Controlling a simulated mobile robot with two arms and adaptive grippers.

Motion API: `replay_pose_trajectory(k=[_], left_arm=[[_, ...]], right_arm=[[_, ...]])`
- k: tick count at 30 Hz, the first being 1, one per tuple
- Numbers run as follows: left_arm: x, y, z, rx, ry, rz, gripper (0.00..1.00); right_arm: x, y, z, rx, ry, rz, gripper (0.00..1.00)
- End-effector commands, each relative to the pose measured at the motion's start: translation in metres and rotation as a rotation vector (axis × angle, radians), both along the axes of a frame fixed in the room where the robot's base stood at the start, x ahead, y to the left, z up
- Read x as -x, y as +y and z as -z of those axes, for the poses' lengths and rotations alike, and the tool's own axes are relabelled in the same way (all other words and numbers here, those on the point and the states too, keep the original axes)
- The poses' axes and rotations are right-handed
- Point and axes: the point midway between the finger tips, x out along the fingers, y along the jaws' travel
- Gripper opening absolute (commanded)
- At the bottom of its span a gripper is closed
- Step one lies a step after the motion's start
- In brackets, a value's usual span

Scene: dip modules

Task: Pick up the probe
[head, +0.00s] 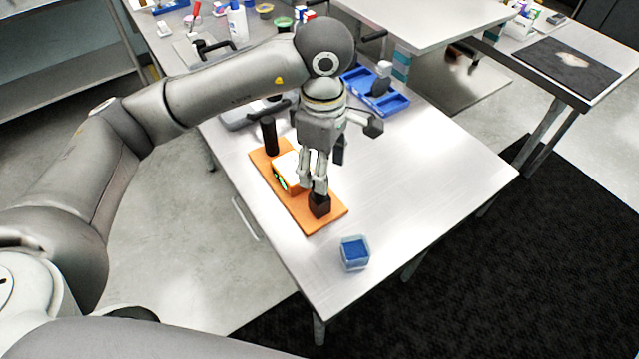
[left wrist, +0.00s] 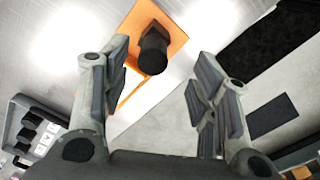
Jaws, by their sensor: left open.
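A black upright piece (head: 319,206) stands at the near end of an orange board (head: 325,222) on the table; it may be the probe or its holder, I cannot tell which. A taller black cylinder (head: 268,136) stands at the board's far end. A white and orange box with a green display (head: 284,172) sits between them. My left gripper (head: 314,186) points down over the board's near half, its fingers partly hiding the box. In the left wrist view the gripper (left wrist: 162,68) is open and empty, with a black rounded piece (left wrist: 153,50) beyond the gap between its fingers. My right gripper is out of view.
A blue-filled cup (head: 354,253) stands near the table's front corner. A blue tray (head: 393,103) lies behind the gripper, and bottles and small containers (head: 237,22) crowd the table's far end. The table's right side (head: 440,170) is clear.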

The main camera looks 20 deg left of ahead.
Motion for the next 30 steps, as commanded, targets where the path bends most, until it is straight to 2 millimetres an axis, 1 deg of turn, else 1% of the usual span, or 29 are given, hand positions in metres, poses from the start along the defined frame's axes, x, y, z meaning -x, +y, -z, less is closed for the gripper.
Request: replay_pose_trajectory(k=[1, 2, 4, 5, 9, 12, 14, 17, 22, 23, 25, 30], left_arm=[[0.000, 0.000, 0.002, 0.000, 0.000, 0.000, 0.55], [0.000, 0.000, 0.004, 0.000, 0.000, 0.000, 0.55], [0.000, 0.002, 0.008, 0.000, 0.003, -0.001, 0.55], [0.000, 0.003, 0.011, -0.001, 0.004, -0.001, 0.55], [-0.001, 0.008, 0.029, -0.001, 0.004, -0.002, 0.55], [-0.001, 0.007, 0.045, 0.001, 0.003, 0.000, 0.55], [-0.001, 0.007, 0.050, 0.001, 0.002, 0.000, 0.55], [-0.002, 0.007, 0.055, 0.001, -0.002, 0.000, 0.55], [-0.002, 0.007, 0.055, 0.001, -0.002, 0.000, 0.55], [-0.002, 0.007, 0.055, 0.001, -0.002, 0.000, 0.52], [-0.002, 0.007, 0.055, 0.001, -0.002, 0.000, 0.43], [-0.002, 0.007, 0.055, 0.001, -0.002, 0.000, 0.21]], right_arm=[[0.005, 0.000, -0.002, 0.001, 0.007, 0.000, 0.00], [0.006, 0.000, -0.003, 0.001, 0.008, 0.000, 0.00], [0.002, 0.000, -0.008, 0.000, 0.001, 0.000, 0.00], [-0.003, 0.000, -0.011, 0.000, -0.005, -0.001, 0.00], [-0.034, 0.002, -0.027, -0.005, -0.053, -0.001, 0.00], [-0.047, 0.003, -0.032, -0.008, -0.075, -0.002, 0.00], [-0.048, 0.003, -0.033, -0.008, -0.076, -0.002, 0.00], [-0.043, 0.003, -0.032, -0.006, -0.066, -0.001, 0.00], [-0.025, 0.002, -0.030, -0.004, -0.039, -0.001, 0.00], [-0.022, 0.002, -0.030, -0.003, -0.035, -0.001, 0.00], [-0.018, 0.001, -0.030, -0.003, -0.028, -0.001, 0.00], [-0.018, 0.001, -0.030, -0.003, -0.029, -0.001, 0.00]])
